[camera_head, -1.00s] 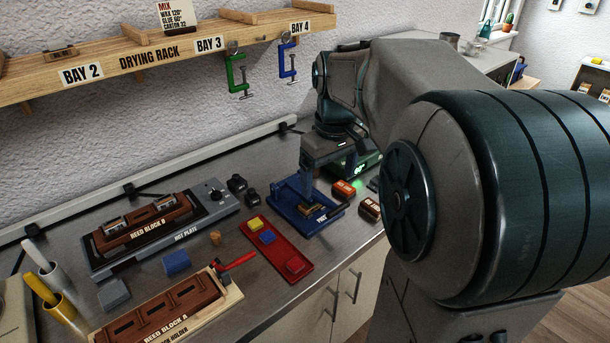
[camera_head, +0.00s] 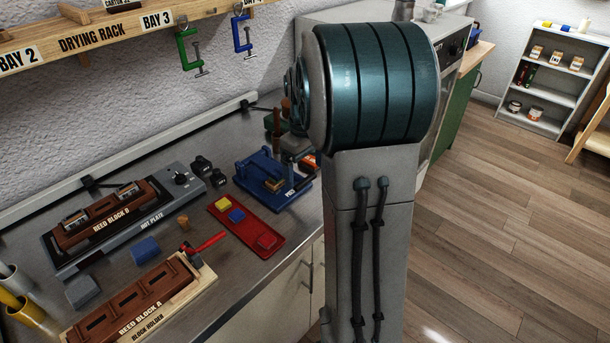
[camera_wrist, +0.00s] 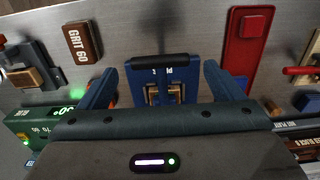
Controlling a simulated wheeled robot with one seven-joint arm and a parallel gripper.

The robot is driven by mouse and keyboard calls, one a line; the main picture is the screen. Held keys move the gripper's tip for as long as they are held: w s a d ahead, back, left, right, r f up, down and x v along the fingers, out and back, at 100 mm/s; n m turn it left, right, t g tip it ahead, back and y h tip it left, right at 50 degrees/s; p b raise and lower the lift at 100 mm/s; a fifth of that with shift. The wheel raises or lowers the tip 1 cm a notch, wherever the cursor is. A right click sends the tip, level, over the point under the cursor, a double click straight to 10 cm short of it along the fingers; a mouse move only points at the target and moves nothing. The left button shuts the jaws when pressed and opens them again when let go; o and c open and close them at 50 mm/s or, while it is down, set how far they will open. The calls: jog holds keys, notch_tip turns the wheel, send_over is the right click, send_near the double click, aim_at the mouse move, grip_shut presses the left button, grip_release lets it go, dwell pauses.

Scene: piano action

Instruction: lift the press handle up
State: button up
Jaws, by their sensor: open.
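The blue press (camera_head: 272,182) stands on the bench in the head view, beyond the red tray. In the wrist view the press (camera_wrist: 150,97) is in the middle, partly covered by my gripper's body. A black bar that looks like the press handle (camera_wrist: 157,61) runs across it. My gripper (camera_wrist: 160,70) is open, with one blue finger on each side of the press. I cannot tell whether either finger touches it. In the head view my gripper is hidden behind my arm.
The red tray (camera_head: 222,211) with small blocks lies close to the press. A GRIT 60 block (camera_wrist: 83,41) lies at upper left in the wrist view. The hot plate (camera_head: 143,232) and block holder (camera_head: 200,285) are farther left. Clamps (camera_head: 190,50) hang from the rack above.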

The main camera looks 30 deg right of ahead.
jog(key=shift+f, duration=1.45)
